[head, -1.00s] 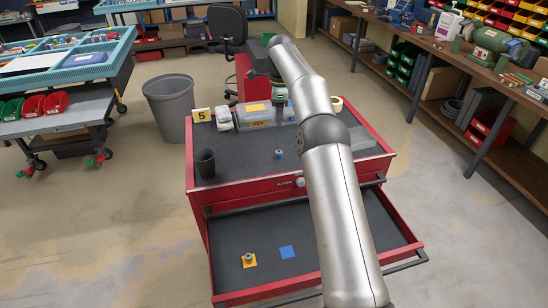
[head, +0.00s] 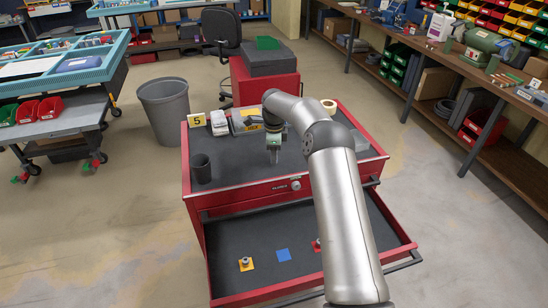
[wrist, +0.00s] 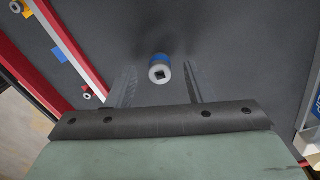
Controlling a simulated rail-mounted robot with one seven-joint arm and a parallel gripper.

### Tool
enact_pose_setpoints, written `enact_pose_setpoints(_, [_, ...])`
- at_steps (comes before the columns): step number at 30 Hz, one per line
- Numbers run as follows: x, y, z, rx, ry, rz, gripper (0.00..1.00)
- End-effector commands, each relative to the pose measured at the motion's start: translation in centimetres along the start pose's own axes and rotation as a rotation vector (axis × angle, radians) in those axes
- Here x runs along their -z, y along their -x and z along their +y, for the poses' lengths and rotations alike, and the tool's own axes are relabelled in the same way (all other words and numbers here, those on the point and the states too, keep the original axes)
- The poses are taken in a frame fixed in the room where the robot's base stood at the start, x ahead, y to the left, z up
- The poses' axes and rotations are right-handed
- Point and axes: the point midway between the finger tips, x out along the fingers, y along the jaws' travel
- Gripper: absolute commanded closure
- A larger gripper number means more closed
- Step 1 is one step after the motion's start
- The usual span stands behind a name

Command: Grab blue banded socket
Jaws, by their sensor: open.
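The blue banded socket (wrist: 160,68) stands on the dark top of the red tool cart. In the wrist view its square drive hole faces up and the blue band shows on its far side. My gripper (wrist: 158,80) is open, with one finger on each side of the socket and visible space on both sides. I cannot tell how far the fingertips are above the mat. In the head view my gripper (head: 273,156) points down over the cart top and hides the socket.
The open drawer below holds a socket on an orange square (head: 246,264), an empty blue square (head: 283,255) and a red square (head: 317,245) partly behind my arm.

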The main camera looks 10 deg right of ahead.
Motion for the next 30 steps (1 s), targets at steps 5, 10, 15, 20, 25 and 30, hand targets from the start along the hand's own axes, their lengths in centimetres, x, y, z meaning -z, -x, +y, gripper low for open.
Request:
enact_pose_setpoints(5, [0.0, -0.2, 0.0, 0.001, 0.000, 0.000, 0.53])
enact_pose_setpoints(10, [0.0, -0.2, 0.0, 0.001, 0.000, 0.000, 0.80])
enact_pose_setpoints(15, [0.0, -0.1, 0.0, 0.001, 0.000, 0.000, 1.00])
enact_pose_setpoints(20, [0.0, -0.1, 0.0, 0.001, 0.000, 0.000, 1.00])
enact_pose_setpoints(25, [0.0, 0.3, -0.1, 0.002, 0.000, 0.000, 1.00])
enact_pose_setpoints(30, [0.0, 2.0, -0.1, 0.004, 0.000, 0.000, 1.00])
